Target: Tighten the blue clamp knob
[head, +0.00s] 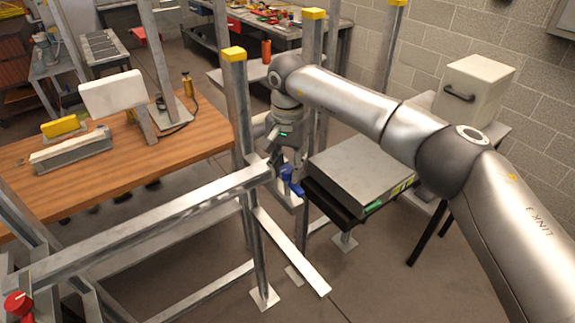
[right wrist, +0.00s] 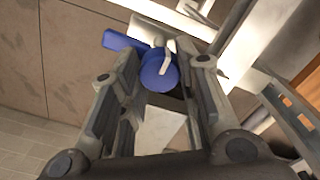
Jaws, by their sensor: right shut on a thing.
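The blue clamp knob (head: 290,180) sits at the right end of a horizontal metal rail (head: 170,222) in the head view. It also shows in the right wrist view as a round blue hub with a blue lever arm (right wrist: 158,70). My right gripper (head: 282,165) reaches down to it from above. In the right wrist view its fingers (right wrist: 165,78) stand on both sides of the knob and are shut on it. The exact finger contact is partly hidden. My left gripper is not in view.
Upright metal posts with yellow caps (head: 233,54) stand close around my right gripper. A grey box (head: 360,165) on a dark stand is just to the right. A red knob (head: 18,303) is at lower left. A wooden workbench (head: 60,190) stands at left.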

